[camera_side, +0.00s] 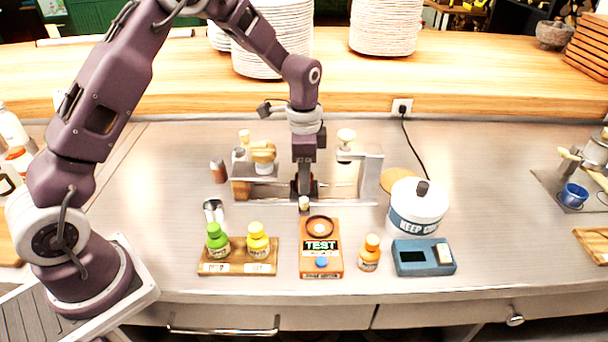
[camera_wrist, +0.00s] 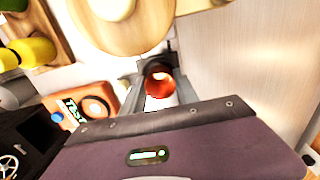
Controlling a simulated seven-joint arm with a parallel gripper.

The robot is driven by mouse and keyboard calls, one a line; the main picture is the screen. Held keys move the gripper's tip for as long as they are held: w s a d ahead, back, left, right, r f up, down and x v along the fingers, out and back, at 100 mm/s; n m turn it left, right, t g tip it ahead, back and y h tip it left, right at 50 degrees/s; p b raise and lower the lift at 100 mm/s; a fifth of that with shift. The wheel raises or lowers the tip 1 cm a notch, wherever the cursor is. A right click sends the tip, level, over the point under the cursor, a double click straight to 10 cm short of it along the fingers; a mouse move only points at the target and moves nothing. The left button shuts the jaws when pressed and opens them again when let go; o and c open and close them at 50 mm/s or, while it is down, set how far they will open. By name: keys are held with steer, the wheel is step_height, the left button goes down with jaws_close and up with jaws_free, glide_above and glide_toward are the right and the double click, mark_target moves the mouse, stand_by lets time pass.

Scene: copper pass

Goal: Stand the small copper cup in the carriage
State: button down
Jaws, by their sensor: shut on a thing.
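My gripper (camera_side: 304,196) points straight down in the side view, just behind the orange TEST box. In the wrist view my gripper (camera_wrist: 160,88) is shut on the small copper cup (camera_wrist: 160,84), whose round open mouth faces the camera. In the side view only a small bright bit of the cup (camera_side: 304,204) shows at the fingertips; I cannot tell whether its base touches anything. A low frame with a wooden block (camera_side: 241,190) at left and a grey upright (camera_side: 372,180) at right stands around my gripper. I cannot clearly make out the carriage; my fingers hide the frame's middle.
The TEST box (camera_side: 321,262) stands in front, between an orange bottle (camera_side: 369,255) and a wooden tray (camera_side: 212,268) holding green and yellow bottles. A white tub (camera_side: 417,212) and blue device (camera_side: 423,260) stand at right. A metal cup (camera_side: 213,211) stands left.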

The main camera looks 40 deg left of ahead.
steer(key=shift+f, duration=0.2)
steer(key=shift+s+f, duration=0.2)
steer(key=shift+f, duration=0.25)
steer(key=c, duration=0.9)
jaws_free()
steer(key=shift+a, duration=0.1)
step_height(320, 180, up, 14)
steer(key=f, duration=0.1)
steer(key=s+d+r+n+t, duration=0.1)
steer(key=s+r+n+t, duration=0.25)
steer(key=s+r, duration=0.75)
steer(key=s+n, duration=0.1)
steer(key=s, duration=0.4)
steer(key=s+f+n+t, duration=0.1)
steer(key=s+n, duration=0.1)
steer(key=s, duration=0.4)
steer(key=s+d+f+n+t, duration=0.1)
steer(key=s+n, duration=0.1)
steer(key=s, duration=0.4)
steer(key=shift+s+f+n, duration=0.2)
steer(key=shift+s+n, duration=0.05)
